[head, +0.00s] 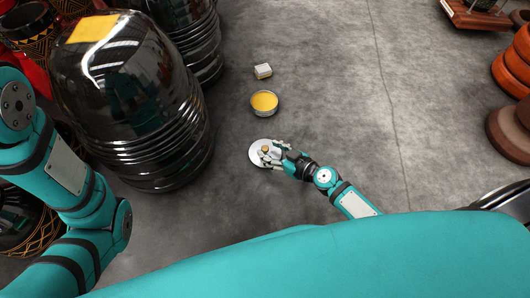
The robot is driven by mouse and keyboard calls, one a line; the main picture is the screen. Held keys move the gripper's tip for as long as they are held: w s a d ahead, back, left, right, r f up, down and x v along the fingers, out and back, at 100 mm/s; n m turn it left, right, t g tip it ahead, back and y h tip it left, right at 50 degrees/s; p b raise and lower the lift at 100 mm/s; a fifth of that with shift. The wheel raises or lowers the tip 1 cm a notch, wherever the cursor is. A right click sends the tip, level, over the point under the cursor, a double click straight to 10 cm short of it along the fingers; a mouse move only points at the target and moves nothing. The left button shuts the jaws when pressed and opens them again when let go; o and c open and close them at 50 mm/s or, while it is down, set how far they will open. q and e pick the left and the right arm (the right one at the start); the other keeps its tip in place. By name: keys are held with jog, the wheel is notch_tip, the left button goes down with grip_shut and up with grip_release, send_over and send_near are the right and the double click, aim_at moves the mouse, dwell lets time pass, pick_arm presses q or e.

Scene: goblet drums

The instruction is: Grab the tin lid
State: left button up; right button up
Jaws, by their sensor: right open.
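The tin lid (256,155) is a round silver disc with a small yellowish knob, lying on the grey floor. My right gripper (269,154) is over the right part of the lid, with its fingers around or beside the knob; I cannot tell whether they touch it. The right gripper is open and hides part of the lid. An open round tin (264,103) with yellow contents stands just beyond the lid. My left arm comes in along the left edge, and its gripper is out of the picture.
A large glossy black drum (125,100) with a yellow patch on top stands left of the lid. A small whitish block (263,71) lies beyond the tin. Brown and orange round pieces (510,130) stand at the right edge. The floor right of the tin is clear.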

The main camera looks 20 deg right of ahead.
jog(key=shift+w+a+f, duration=0.25)
jog(key=shift+w+a, duration=0.1)
jog(key=shift+w, duration=0.15)
grip_shut()
